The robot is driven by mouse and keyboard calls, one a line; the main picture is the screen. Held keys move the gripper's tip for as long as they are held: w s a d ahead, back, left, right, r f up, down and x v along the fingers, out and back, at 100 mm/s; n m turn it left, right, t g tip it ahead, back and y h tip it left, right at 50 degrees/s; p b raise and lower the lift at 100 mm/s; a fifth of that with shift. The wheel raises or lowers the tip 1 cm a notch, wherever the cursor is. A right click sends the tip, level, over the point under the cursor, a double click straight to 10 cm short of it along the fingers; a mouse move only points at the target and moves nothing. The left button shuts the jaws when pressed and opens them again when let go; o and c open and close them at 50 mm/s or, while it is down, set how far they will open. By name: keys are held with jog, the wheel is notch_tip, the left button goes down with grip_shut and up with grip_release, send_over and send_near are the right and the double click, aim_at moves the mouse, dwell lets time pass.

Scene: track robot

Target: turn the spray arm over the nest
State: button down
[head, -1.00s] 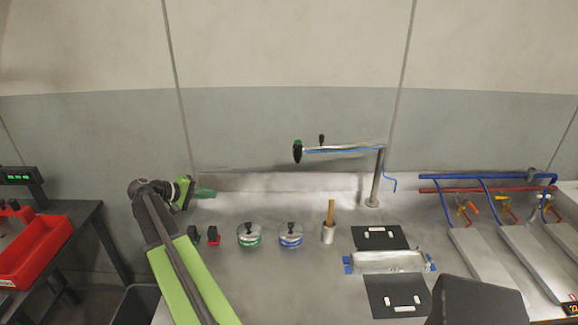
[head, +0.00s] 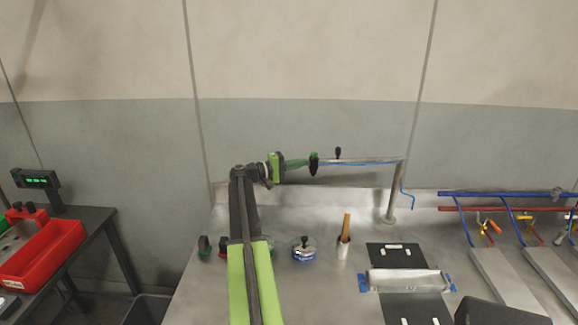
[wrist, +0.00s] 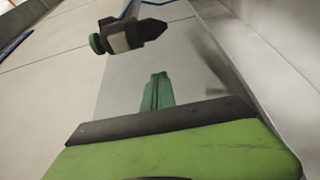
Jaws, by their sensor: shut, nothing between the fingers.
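The spray arm (head: 365,160) is a horizontal bar with a blue hose along it, on an upright post (head: 391,200) at the back of the bench. Its dark and green head (head: 314,163) is at the left end, and a black knob (head: 338,153) stands on the bar. The head shows at the top of the wrist view (wrist: 130,36). My gripper (head: 303,162) is shut and empty, its green tips just left of the head. In the wrist view, the tips (wrist: 158,80) appear apart from it. The likely nest (head: 402,282) holds a metallic piece between blue blocks.
A blue-labelled weight-like pot (head: 303,250) and a cup with a wooden handle (head: 344,240) stand on the bench. Blue and red pipes (head: 505,200) are at the right. A red bin (head: 45,250) is on the left table. A wall lies behind.

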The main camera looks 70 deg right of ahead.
jog(key=shift+s+a, duration=1.3)
jog(key=shift+a, duration=0.1)
